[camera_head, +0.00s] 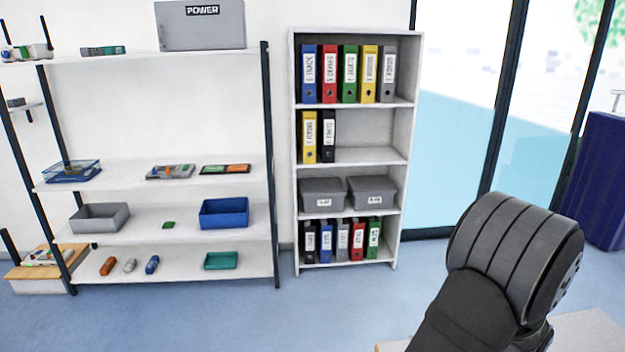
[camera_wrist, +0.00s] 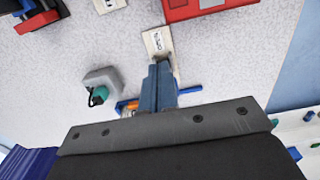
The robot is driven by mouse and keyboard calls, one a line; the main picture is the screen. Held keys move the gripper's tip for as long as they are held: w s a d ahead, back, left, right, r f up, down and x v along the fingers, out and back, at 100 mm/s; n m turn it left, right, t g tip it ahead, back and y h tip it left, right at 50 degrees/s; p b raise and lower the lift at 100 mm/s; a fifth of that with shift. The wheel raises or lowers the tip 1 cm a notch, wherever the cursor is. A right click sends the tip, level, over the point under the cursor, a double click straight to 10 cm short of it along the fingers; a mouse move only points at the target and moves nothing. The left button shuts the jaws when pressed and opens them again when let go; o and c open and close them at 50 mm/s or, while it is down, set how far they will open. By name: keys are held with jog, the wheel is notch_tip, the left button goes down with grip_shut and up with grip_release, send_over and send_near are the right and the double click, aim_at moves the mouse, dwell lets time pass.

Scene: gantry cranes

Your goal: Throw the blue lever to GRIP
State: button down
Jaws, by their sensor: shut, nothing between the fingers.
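In the wrist view, my gripper (camera_wrist: 160,66) shows as two slim blue-grey fingers side by side, closed together and empty. Their tips are over the lower part of a small pale labelled plate (camera_wrist: 157,41); its writing is too small to read. A short blue bar (camera_wrist: 189,89) sticks out to the right, just beside the fingers, and may be the blue lever. I cannot tell its setting or whether the fingers touch it; its inner end is hidden behind them. The head view shows neither the lever nor my gripper.
In the wrist view, a grey housing with a green knob (camera_wrist: 98,96) stands left of the fingers, and a red panel (camera_wrist: 190,9) lies above. In the head view, a shelf rack (camera_head: 150,60) and a binder bookcase (camera_head: 349,156) stand behind.

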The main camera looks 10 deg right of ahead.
jog(key=shift+r, duration=2.95)
notch_tip(320, 180, down, 6)
jog(key=shift+f, duration=0.6)
jog(key=shift+w+r, duration=0.1)
jog(key=shift+w, duration=0.45)
